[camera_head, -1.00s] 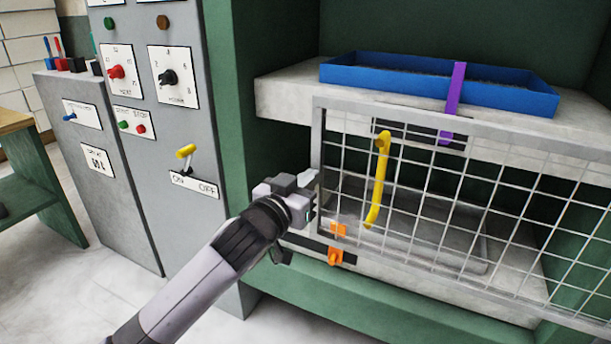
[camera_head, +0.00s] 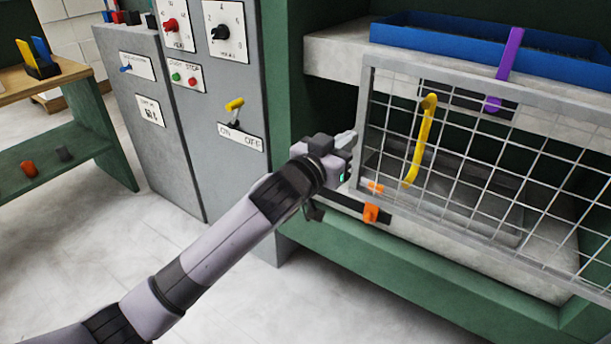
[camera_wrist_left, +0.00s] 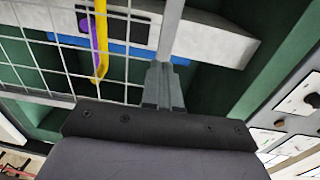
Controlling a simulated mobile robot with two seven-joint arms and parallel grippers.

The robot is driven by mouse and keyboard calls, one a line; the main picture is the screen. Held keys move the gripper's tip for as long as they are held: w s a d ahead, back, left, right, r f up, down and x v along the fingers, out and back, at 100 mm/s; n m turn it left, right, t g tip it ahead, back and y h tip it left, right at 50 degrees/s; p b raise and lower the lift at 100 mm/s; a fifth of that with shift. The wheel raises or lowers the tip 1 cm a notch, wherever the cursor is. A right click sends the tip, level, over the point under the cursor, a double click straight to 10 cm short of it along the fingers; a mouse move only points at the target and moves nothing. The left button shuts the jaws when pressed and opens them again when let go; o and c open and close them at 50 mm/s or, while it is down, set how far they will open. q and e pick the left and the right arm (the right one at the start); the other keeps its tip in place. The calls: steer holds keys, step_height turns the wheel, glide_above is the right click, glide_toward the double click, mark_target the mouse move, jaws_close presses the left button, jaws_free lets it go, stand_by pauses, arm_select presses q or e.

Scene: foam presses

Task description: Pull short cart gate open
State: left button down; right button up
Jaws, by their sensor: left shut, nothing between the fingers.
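The cart gate is a grey-framed wire mesh panel (camera_head: 364,110) with a yellow handle (camera_head: 420,140) near its left side. It stands in front of the green press opening; I cannot tell how far it is ajar. The frame (camera_wrist_left: 172,30) and handle (camera_wrist_left: 101,40) also show in the left wrist view. My left gripper (camera_head: 346,141) is shut and empty, beside the gate's left frame post and left of the handle. Its closed fingers (camera_wrist_left: 163,85) point toward the post in the wrist view; contact is unclear. An orange latch piece (camera_head: 371,213) sits below the gate's lower left corner. My right gripper is out of view.
A grey control cabinet (camera_head: 235,65) with a yellow-handled switch (camera_head: 234,104) stands left of the press. A green bench (camera_head: 60,145) stands far left. The floor in front is clear.

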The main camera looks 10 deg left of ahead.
arm_select(q)
steer(key=v, duration=1.1)
steer(key=s+a+f+n+g+y+p, duration=0.1)
steer(key=s+a+f, duration=0.4)
steer(key=s+f, duration=0.6)
steer(key=s+a+f+n+g+y+p, duration=0.1)
steer(key=s+a+f+g+y, duration=0.3)
steer(key=s+f, duration=0.7)
step_height(320, 180, down, 7)
steer(key=shift+s+a+n+g+p, duration=0.35)
steer(key=shift+a+g+p, duration=0.15)
steer(key=shift+a+p, duration=0.15)
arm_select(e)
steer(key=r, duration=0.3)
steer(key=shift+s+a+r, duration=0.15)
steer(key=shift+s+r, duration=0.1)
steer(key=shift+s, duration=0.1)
arm_select(q)
steer(key=shift+w, duration=0.1)
